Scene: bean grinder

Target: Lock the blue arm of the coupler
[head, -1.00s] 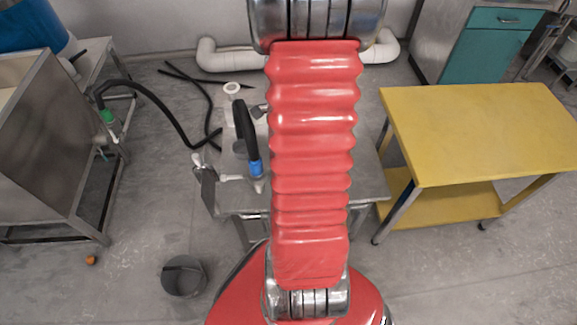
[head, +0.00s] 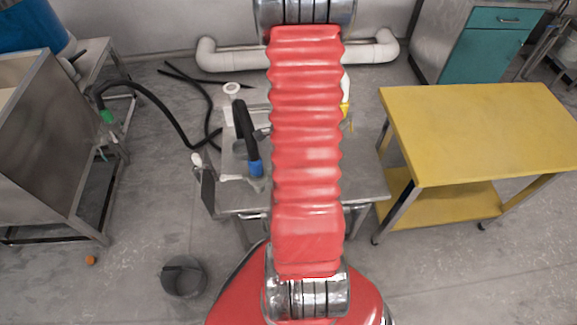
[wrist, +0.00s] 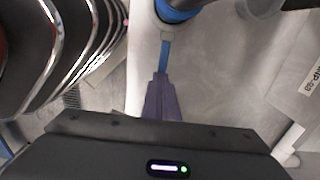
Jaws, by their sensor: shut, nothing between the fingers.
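The coupler shows in the head view as a blue collar (head: 256,169) at the end of a thick black hose (head: 245,128), on the metal table. In the wrist view the blue collar (wrist: 176,13) is at the top, and its narrow blue arm (wrist: 165,52) points down toward my gripper. My gripper (wrist: 163,78) is shut and empty, its tapered dark fingertips at the lower end of the blue arm. Whether they touch it I cannot tell. In the head view my gripper is hidden behind my red arm.
The metal table (head: 365,180) runs under my arm. A yellow cart (head: 475,135) stands to the right, a steel tank (head: 40,150) to the left. A dark bucket (head: 184,277) is on the floor.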

